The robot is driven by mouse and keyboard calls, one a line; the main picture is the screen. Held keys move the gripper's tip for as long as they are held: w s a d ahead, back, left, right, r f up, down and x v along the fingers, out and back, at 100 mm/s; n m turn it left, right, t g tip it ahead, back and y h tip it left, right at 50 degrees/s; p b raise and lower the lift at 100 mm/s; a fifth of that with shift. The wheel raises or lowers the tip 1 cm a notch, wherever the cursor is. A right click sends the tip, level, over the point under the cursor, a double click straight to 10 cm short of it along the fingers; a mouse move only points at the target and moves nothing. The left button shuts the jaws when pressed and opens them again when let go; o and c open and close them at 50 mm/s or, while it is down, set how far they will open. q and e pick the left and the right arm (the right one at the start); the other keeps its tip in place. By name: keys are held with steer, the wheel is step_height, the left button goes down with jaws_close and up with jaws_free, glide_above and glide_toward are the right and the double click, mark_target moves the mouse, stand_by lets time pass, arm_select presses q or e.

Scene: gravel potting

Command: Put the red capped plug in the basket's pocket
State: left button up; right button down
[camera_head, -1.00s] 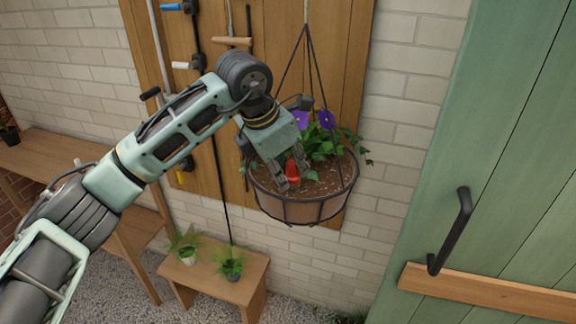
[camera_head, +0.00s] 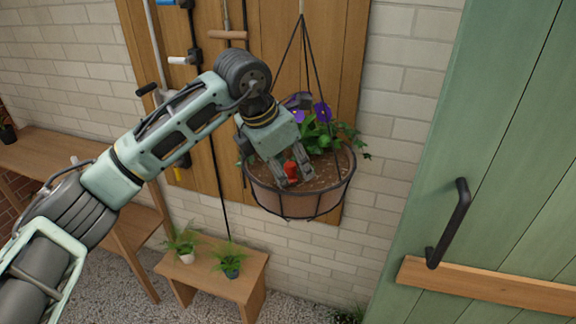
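The hanging basket (camera_head: 292,203) has a dark wire frame, a tan liner and brown soil with flowers, and hangs before the wooden board. My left gripper (camera_head: 292,175) reaches into its front left part, pointing down. The red capped plug (camera_head: 291,171) shows as a small red shape between the two fingers, just above or at the soil. The fingers stand apart around it; I cannot tell whether they press on it. The plug's lower part and the pocket are hidden or too small to make out. My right gripper is out of view.
Purple flowers and leaves (camera_head: 343,140) fill the basket's back and right. Thin hanger cords (camera_head: 303,60) rise above it. A wooden bench (camera_head: 216,273) with two small potted plants stands below. A green door (camera_head: 500,130) with a black handle is at right.

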arm_select(q)
steer(key=shift+a+f, duration=0.1)
steer(key=shift+a, duration=0.2)
steer(key=shift+w+r+p, duration=0.1)
steer(key=shift+r+p, duration=0.2)
steer(key=shift+p, duration=0.05)
steer(key=shift+r+p, duration=0.4)
steer(key=shift+r, duration=0.05)
steer(key=b+v, duration=0.2)
steer(key=shift+a+r, duration=0.3)
steer(key=shift+r, duration=0.05)
steer(key=b+v, duration=0.2)
steer(key=v, duration=0.7)
steer(key=shift+d+b, duration=0.2)
steer(key=shift+b, duration=0.2)
steer(key=shift+r, duration=0.1)
